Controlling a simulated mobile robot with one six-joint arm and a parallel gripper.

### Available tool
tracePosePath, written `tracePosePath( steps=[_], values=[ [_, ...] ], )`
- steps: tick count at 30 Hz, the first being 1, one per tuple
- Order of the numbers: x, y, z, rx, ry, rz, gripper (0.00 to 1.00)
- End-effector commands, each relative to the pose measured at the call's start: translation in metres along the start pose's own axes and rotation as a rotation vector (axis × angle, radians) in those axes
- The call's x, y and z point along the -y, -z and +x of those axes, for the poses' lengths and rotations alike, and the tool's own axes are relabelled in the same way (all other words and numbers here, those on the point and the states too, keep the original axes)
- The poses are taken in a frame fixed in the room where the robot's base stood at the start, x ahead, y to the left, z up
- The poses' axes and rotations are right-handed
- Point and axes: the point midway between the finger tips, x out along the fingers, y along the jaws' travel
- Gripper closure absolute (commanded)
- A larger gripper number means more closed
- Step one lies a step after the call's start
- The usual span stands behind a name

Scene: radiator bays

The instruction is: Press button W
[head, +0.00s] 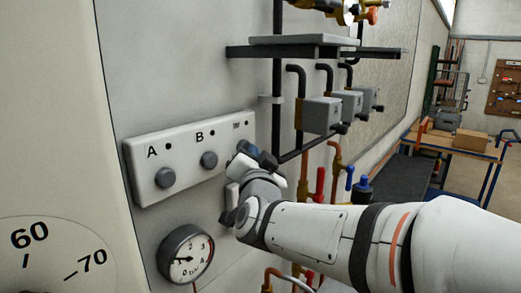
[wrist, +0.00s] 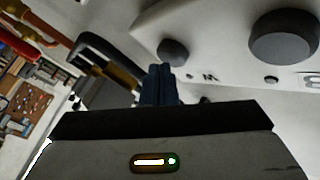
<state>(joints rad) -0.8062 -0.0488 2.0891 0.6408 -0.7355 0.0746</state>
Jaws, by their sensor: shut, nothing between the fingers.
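A white panel (head: 190,150) on the wall carries a row of round grey buttons labelled A, B and, at the right end, W. In the head view my gripper (head: 250,152) is in front of the right end of the panel and hides button W. In the wrist view button W (wrist: 173,52) shows beside its W label, just beyond the fingertips. My gripper (wrist: 162,72) is shut and empty, its dark fingertips close to the button. I cannot tell whether they touch it.
Button B (head: 209,160) and button A (head: 165,178) are to the left. A pressure gauge (head: 185,255) is below the panel. Dark pipes with grey boxes (head: 321,114) and a shelf (head: 300,47) are to the right and above. Red and blue valve handles are lower right.

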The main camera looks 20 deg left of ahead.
Motion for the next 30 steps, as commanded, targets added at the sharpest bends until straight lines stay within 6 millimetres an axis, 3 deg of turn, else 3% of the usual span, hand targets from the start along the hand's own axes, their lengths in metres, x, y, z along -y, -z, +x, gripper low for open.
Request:
tracePosePath(
  steps=[30],
  values=[
    [0.0036, -0.0043, 0.0074, 0.000, -0.001, -0.001, 1.00]
  ],
)
